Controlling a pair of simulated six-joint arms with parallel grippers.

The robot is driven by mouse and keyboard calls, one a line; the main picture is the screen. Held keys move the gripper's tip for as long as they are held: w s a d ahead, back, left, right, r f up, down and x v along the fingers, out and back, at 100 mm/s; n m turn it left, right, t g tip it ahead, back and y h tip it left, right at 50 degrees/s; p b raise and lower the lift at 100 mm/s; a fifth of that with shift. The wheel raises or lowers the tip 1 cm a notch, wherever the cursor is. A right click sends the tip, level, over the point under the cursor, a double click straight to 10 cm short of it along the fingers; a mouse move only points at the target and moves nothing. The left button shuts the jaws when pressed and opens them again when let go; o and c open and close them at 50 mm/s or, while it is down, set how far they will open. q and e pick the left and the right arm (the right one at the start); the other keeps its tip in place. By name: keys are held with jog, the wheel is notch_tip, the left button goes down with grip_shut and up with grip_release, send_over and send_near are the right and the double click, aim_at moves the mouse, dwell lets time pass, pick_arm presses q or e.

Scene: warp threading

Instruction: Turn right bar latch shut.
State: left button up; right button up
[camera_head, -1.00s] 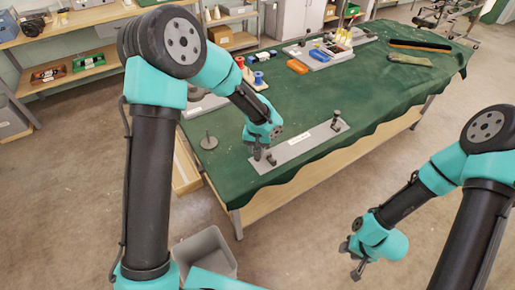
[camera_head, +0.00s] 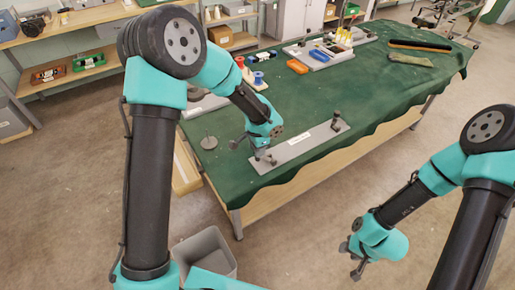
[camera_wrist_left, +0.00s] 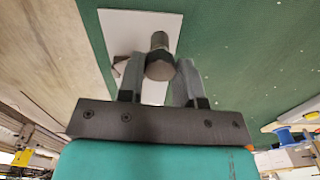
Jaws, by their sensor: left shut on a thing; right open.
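A grey plate (camera_head: 304,143) with a white label lies on the green cloth near the table's front edge. A dark upright latch post (camera_head: 337,119) stands at its far end. My left gripper (camera_head: 261,155) is at the near end, shut on the latch there. In the left wrist view the latch's dark knob (camera_wrist_left: 160,66) sits between the fingers (camera_wrist_left: 158,85), with the pale plate (camera_wrist_left: 112,35) behind it. The lower part of this latch is hidden, so its angle is hard to tell. My right gripper (camera_head: 350,261) is open and empty, off the table's front side.
Spools (camera_head: 259,79), an orange object (camera_head: 297,66) and a grey tray (camera_head: 318,56) lie farther back. A grey bin (camera_head: 205,254) is on the floor. The cloth behind the plate is clear.

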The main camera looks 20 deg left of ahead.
pick_arm(q)
jog(key=m, duration=0.5)
jog(key=shift+m, duration=0.4)
jog(key=o, duration=0.9)
jog(key=shift+o, duration=0.2)
notch_tip(320, 180, up, 18)
jog(key=shift+f, duration=0.25)
jog(key=shift+f, duration=0.15)
